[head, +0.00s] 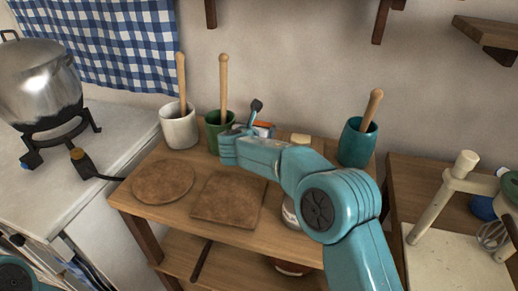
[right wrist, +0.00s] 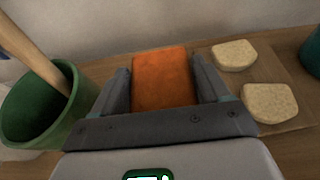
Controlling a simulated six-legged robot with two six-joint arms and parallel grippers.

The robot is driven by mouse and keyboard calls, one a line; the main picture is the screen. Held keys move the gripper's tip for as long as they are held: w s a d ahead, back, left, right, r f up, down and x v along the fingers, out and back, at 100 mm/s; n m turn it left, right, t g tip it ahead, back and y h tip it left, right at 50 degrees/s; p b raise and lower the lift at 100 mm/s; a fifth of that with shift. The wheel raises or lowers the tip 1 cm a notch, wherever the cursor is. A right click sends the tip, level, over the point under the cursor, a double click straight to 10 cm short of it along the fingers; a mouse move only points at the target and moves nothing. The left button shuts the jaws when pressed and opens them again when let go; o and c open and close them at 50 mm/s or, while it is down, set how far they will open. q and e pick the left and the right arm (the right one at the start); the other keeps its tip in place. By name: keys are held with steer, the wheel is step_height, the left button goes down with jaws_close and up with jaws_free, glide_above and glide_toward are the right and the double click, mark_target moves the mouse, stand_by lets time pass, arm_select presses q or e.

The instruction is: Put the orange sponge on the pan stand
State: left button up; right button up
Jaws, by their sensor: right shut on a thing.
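The orange sponge (right wrist: 163,80) is between the two fingers of my right gripper (right wrist: 162,76), which is shut on it. Two flat brown mats lie at the front left of that table, one round (head: 163,181) and one square (head: 229,199). I cannot tell which is the pan stand. Both mats are bare. The wrist view does not clearly show whether the sponge is off the surface. My left gripper is out of view.
A white pot (head: 178,128), a green pot (head: 218,131) and a teal pot (head: 357,143), each with a wooden handle, stand on the table. Two cream pieces (right wrist: 235,55) (right wrist: 270,103) lie right of the sponge. A metal pot (head: 40,82) stands on a burner (head: 62,127) at left.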

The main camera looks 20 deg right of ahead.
step_height(320, 180, down, 6)
steer(key=shift+f+b, duration=0.1)
steer(key=shift+b, duration=0.3)
steer(key=shift+f, duration=0.1)
steer(key=o, duration=1.1)
steer(key=b+v, duration=0.1)
steer(key=v, duration=1)
steer(key=shift+s+a+r, duration=0.1)
steer(key=shift+s+r, duration=0.05)
steer(key=shift+r, duration=0.1)
steer(key=shift+s+a+r, duration=0.1)
steer(key=shift+s, duration=0.15)
